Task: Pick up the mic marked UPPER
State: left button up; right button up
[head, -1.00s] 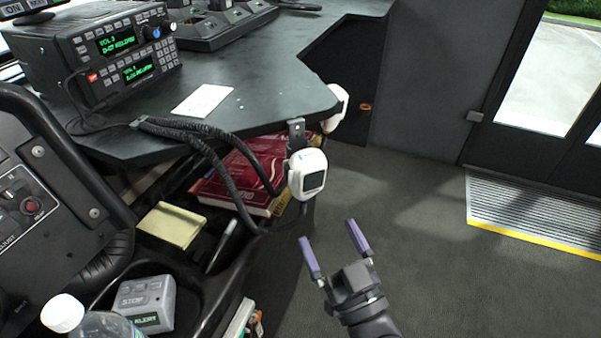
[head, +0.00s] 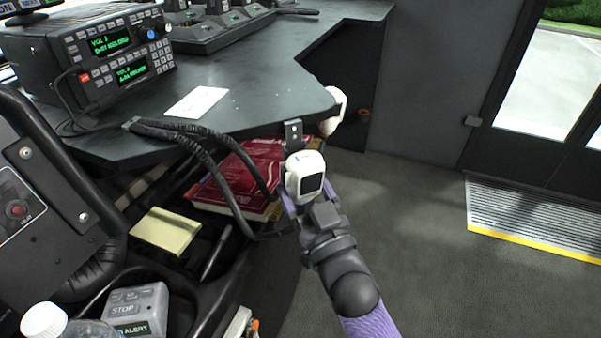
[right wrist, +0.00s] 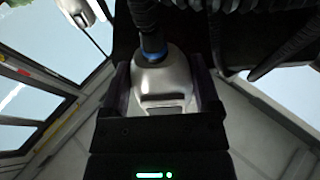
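A white hand mic (head: 305,170) with a dark square face hangs below a bracket (head: 293,135) at the desk corner. A second white mic (head: 333,112) hangs behind it at the desk edge. I cannot read UPPER on either. My right gripper (head: 308,198) is at the nearer mic, its purple fingers partly hidden by it. In the right wrist view this mic (right wrist: 163,85) is between the two dark fingers, which stand on either side of its body. The fingers look open, with little gap; contact is not clear. My left gripper is not in view.
Black coiled cords (head: 215,160) loop from the desk (head: 240,95) toward the mics. Red books (head: 240,180) lie on a shelf beneath. A radio unit (head: 110,60) and a white card (head: 196,103) are on the desk. Open floor (head: 430,250) lies to the right.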

aim_at(312, 181)
jog(key=c, duration=0.5)
jog(key=shift+r+p, duration=0.5)
jog(key=shift+r, duration=0.2)
jog(key=shift+r+p, duration=0.65)
jog(key=shift+r, duration=0.1)
jog(key=shift+r+p, duration=1)
jog(key=shift+r, duration=0.1)
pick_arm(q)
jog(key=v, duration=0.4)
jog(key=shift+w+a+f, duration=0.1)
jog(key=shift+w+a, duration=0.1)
pick_arm(e)
jog(key=shift+f, duration=0.1)
